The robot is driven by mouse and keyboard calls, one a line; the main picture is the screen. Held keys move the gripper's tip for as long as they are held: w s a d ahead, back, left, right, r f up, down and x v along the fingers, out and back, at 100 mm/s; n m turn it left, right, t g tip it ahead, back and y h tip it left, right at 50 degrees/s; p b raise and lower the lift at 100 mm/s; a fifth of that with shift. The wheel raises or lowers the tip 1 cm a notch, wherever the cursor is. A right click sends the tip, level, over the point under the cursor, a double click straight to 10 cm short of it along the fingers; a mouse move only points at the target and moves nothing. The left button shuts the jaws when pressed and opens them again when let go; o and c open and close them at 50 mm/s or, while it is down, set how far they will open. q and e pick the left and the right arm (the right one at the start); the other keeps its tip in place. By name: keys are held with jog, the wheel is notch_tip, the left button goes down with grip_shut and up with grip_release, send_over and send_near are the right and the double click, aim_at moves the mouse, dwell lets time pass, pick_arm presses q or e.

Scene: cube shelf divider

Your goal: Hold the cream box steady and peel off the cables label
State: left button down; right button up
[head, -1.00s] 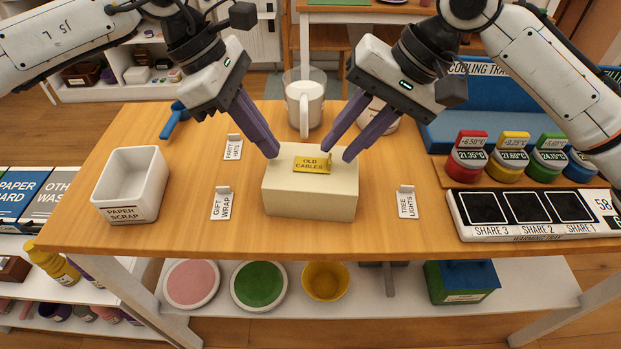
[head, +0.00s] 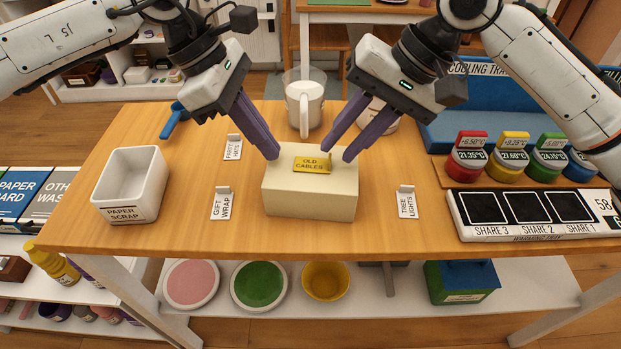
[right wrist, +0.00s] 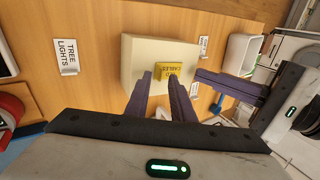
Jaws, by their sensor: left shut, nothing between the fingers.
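The cream box (head: 310,203) stands on the wooden table, and it also shows in the right wrist view (right wrist: 140,60). The yellow label (head: 313,164), reading OLD CABLES, lies on the box's top; part of it shows in the right wrist view (right wrist: 174,72). My left gripper (head: 274,154) is shut and empty, its fingertips at the box's back left top edge; I cannot tell whether they touch. My right gripper (head: 339,153) is open, its fingers spread at the back right of the label. In the right wrist view its fingertips (right wrist: 161,78) are close to the label.
A white PAPER SCRAP bin (head: 132,186) stands at the left. Small GIFT WRAP (head: 222,204), PARTY HATS (head: 233,147) and TREE LIGHTS (head: 407,203) cards stand around the box. A black-panelled share board (head: 535,213) lies at the right.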

pick_arm(q)
jog(key=shift+s+f, duration=0.1)
jog(key=shift+f, duration=0.8)
pick_arm(e)
jog(key=shift+f, duration=0.1)
